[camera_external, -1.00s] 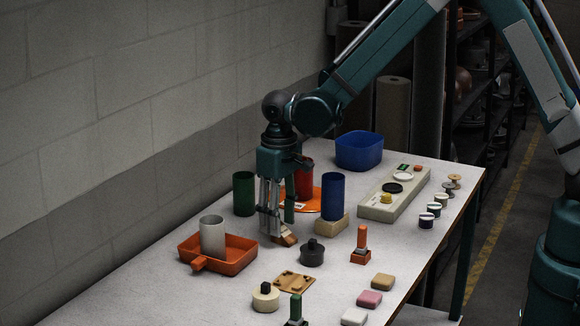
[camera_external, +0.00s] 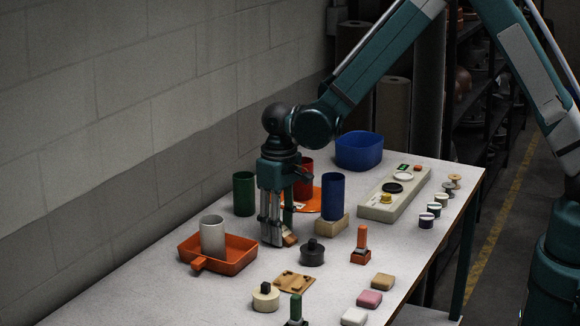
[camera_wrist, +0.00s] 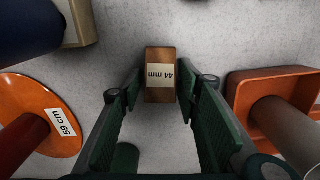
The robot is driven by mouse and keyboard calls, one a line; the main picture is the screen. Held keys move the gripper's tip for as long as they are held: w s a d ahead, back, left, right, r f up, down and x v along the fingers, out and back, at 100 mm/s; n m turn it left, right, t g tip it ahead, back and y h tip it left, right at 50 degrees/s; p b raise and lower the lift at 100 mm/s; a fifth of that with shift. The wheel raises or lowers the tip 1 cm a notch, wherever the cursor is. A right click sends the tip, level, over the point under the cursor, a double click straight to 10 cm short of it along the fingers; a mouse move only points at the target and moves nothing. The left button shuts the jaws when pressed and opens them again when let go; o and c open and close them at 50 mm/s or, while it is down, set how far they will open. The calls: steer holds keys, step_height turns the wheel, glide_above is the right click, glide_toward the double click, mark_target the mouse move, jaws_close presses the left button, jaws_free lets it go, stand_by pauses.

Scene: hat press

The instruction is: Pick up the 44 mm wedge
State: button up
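The 44 mm wedge (camera_wrist: 160,75) is a small brown block with a pale label reading "44 mm". In the wrist view it lies on the table between and slightly beyond my fingertips, with a gap on each side. In the external view the wedge (camera_external: 290,240) shows at the right of the fingers, partly hidden by them. My gripper (camera_external: 273,241) points down with its tips low near the table. In the wrist view my gripper (camera_wrist: 160,92) is open and empty, its two green-padded fingers apart.
An orange tray (camera_external: 240,267) with a grey cylinder stands left of my gripper. A blue cylinder (camera_external: 333,196) on a tan block, a red cylinder (camera_external: 304,178) on an orange disc and a green cylinder (camera_external: 244,193) stand close behind. A dark round weight (camera_external: 312,255) sits to the right.

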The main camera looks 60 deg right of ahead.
steer(key=c, duration=0.6)
steer(key=shift+r+p, duration=0.4)
steer(key=shift+r, duration=4.6)
